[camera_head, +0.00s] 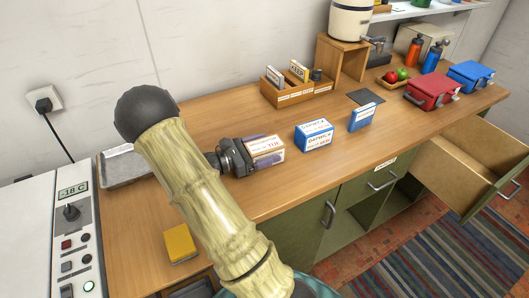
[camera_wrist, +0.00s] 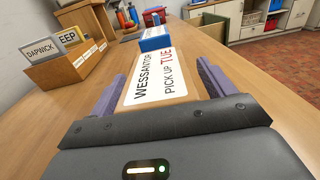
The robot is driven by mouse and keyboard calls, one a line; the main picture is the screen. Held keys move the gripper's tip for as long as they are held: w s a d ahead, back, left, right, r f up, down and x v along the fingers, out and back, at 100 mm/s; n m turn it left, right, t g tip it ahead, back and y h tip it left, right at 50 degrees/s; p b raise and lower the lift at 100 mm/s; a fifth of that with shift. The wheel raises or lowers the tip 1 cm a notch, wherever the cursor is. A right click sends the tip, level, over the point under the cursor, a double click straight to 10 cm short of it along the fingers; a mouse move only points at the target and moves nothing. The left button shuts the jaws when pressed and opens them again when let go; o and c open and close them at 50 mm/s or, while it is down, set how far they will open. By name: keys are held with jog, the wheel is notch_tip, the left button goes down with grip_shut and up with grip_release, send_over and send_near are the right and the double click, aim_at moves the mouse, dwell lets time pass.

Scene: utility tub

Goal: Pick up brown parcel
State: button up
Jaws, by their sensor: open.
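The brown parcel (camera_head: 271,157) lies on the wooden counter, just right of my gripper (camera_head: 238,157) in the head view. Its white top label reads "WESSANTOR PICK UP TUE". In the wrist view the parcel (camera_wrist: 158,82) sits between the two purple fingers of my gripper (camera_wrist: 163,88). The jaws are open, with one finger along each side of it. I cannot tell whether either finger touches it. My gripper's body hides the parcel's near end in the wrist view.
Two blue-and-white boxes (camera_head: 314,136) (camera_head: 361,117) stand to the right. A wooden card holder (camera_head: 286,99) is behind. A yellow block (camera_head: 180,243) and a metal tray (camera_head: 125,169) lie left. A red cooler box (camera_head: 433,92) stands at far right, above an open drawer (camera_head: 470,160).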

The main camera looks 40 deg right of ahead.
aim_at(263, 144)
dwell(0.3)
jog(key=c, duration=1.2)
jog(key=shift+r, duration=0.1)
notch_tip(263, 144, up, 10)
jog(key=shift+f+p, duration=0.1)
jog(key=shift+p, duration=0.3)
jog(key=shift+w, duration=0.1)
